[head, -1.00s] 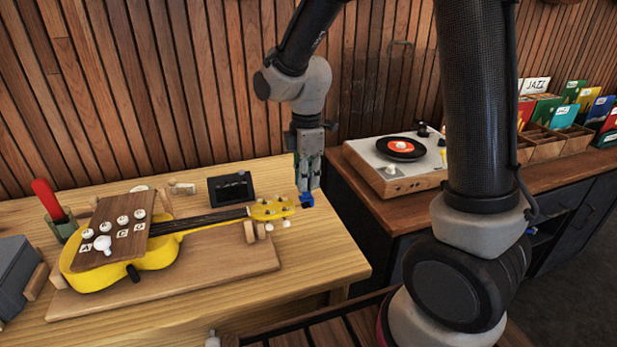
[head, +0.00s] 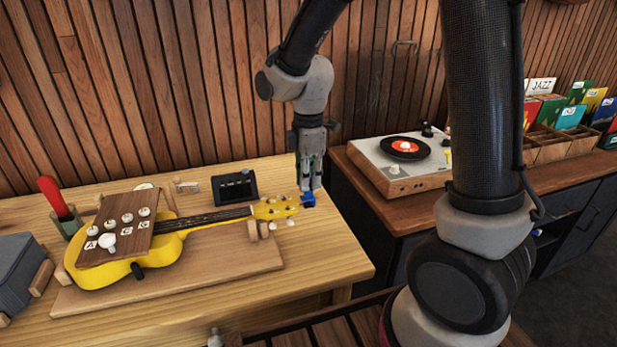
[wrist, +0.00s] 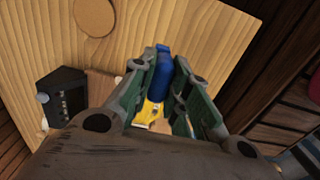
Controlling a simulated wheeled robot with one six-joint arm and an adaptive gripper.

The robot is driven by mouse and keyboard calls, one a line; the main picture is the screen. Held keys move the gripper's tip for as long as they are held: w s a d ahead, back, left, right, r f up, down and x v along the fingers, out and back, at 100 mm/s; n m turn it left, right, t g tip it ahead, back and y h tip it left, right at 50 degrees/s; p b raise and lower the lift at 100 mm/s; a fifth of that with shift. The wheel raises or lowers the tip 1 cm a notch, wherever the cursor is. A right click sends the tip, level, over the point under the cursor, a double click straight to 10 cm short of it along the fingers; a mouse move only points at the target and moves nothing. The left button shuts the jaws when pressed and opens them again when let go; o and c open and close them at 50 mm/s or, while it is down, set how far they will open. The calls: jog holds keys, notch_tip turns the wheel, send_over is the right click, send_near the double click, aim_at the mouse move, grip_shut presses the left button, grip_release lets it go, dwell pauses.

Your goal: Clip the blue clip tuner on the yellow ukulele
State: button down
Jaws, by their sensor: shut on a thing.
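The yellow ukulele (head: 173,248) lies on a wooden board (head: 215,270) on the table, its neck pointing right. Its headstock (head: 274,207) is at the right end. The blue clip tuner (head: 308,200) is at my gripper (head: 310,188), just right of the headstock in the head view. In the wrist view my gripper (wrist: 168,95) is shut on the blue clip tuner (wrist: 162,70), between its green-lined fingers. Part of the yellow headstock (wrist: 152,112) shows just below the tuner there. I cannot tell whether the tuner touches the headstock.
A small black device (head: 234,187) stands behind the neck. A wooden plate with white knobs (head: 120,230) covers part of the ukulele body. A red-handled tool in a cup (head: 57,205) is at left. A record player (head: 400,160) stands on the cabinet at right.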

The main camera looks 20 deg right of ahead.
jog(key=shift+a, duration=1.65)
dwell(1.2)
jog(key=c, duration=1.3)
grip_release()
